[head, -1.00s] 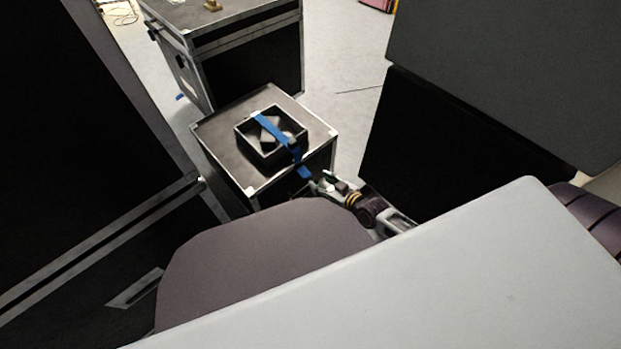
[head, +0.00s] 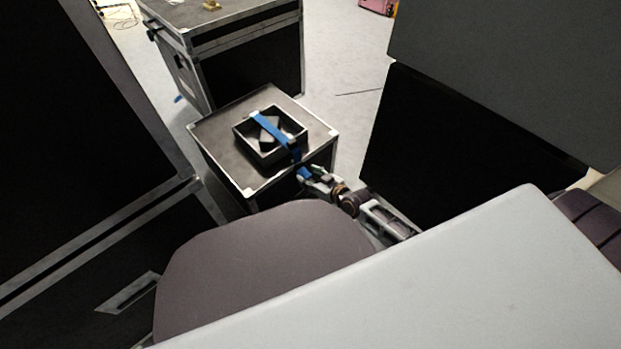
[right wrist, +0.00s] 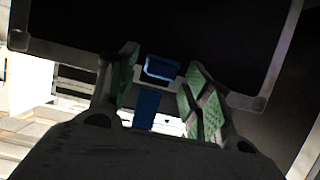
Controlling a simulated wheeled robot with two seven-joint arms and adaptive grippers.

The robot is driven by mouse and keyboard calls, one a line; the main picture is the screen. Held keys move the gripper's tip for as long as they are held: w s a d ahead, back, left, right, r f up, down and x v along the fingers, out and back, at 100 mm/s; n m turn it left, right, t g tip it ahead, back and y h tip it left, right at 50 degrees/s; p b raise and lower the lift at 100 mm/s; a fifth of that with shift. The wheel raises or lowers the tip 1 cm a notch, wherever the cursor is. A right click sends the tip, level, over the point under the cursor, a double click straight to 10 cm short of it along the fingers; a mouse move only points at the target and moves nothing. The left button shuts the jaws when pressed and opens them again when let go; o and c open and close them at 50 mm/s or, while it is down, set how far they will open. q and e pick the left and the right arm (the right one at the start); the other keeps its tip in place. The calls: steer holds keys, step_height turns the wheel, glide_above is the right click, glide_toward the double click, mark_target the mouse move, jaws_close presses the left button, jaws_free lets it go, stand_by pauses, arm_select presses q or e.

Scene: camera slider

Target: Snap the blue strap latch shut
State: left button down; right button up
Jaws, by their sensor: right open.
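A blue strap (head: 270,132) runs across an open square dark box (head: 246,150) on top of a small black case with metal edges (head: 225,147). The strap passes over the box's near right side, and its blue end (head: 304,173) shows at the case's right edge, by my right gripper (head: 308,177). In the right wrist view the green-padded fingers of my right gripper (right wrist: 160,95) are apart. A blue latch piece (right wrist: 162,68) and a length of blue strap (right wrist: 146,108) show between them, with no clear contact. My left gripper is not in view.
A larger black case (head: 250,65) stands behind the small one. A tall black case (head: 70,110) fills the left side and dark panels (head: 500,80) the right. Pale floor (head: 345,60) is free between them at the back.

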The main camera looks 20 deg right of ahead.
steer(key=c, duration=0.9)
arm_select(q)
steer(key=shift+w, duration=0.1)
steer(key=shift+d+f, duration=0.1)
arm_select(e)
steer(key=shift+f, duration=0.1)
arm_select(q)
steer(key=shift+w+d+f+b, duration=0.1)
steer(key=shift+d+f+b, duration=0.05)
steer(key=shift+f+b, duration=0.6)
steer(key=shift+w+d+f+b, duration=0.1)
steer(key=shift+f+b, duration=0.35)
steer(key=shift+b, duration=0.45)
arm_select(e)
steer(key=shift+w+a+f+t+y, duration=0.1)
steer(key=shift+f+t+y, duration=0.35)
steer(key=shift+t, duration=0.55)
steer(key=shift+d+f+t+y, duration=0.1)
steer(key=shift+f+t+y, duration=0.2)
steer(key=shift+f+t, duration=0.5)
steer(key=shift+w+a+f+t+y, duration=0.1)
steer(key=shift+f+t+y, duration=0.25)
steer(key=shift+t, duration=0.85)
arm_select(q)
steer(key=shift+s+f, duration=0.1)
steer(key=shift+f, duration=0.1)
arm_select(e)
steer(key=shift+t, duration=0.3)
